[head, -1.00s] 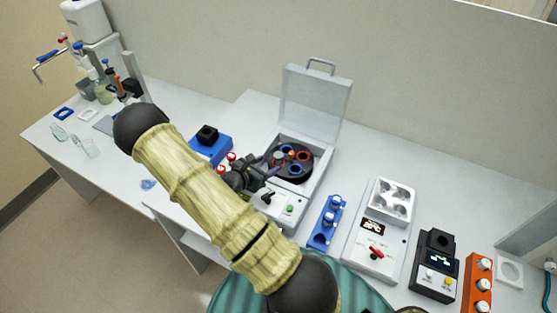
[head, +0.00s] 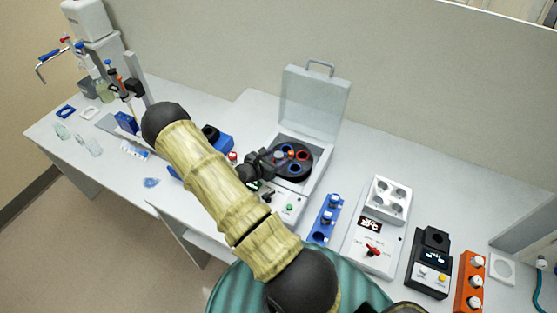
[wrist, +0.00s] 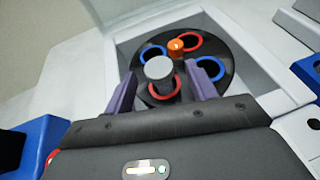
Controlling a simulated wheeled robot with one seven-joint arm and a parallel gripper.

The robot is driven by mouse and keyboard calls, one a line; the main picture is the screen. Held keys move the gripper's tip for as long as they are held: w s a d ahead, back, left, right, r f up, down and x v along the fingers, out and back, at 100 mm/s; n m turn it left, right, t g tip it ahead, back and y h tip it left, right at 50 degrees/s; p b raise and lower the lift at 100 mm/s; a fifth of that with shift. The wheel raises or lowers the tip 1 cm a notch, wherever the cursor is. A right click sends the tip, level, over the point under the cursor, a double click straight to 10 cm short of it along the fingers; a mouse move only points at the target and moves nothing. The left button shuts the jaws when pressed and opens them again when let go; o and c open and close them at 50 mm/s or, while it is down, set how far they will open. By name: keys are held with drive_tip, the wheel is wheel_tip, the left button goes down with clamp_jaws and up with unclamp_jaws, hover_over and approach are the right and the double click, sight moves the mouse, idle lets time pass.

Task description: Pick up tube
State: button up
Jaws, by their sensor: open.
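A tube with a grey cap (wrist: 159,68) stands in a red-ringed hole of the dark round rotor (wrist: 231,75), inside the open centrifuge. My gripper (wrist: 166,75) is open, with one purple finger on each side of the cap in the wrist view. I cannot tell whether either finger touches it. The tube's lower part is hidden in the rotor. In the head view my gripper (head: 275,158) is at the left edge of the rotor (head: 306,168).
The centrifuge lid (head: 312,103) stands raised behind the rotor. An orange hub knob (wrist: 176,47) rises just beyond the tube. A blue rack (head: 324,218) with white-capped tubes stands right of the centrifuge. A white device with four wells (head: 370,240) is farther right.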

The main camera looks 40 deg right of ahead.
drive_tip(key=c, duration=1.1)
drive_tip(key=shift+r, duration=0.1)
drive_tip(key=shift+r+b, duration=1.6)
drive_tip(key=shift+r, duration=3.35)
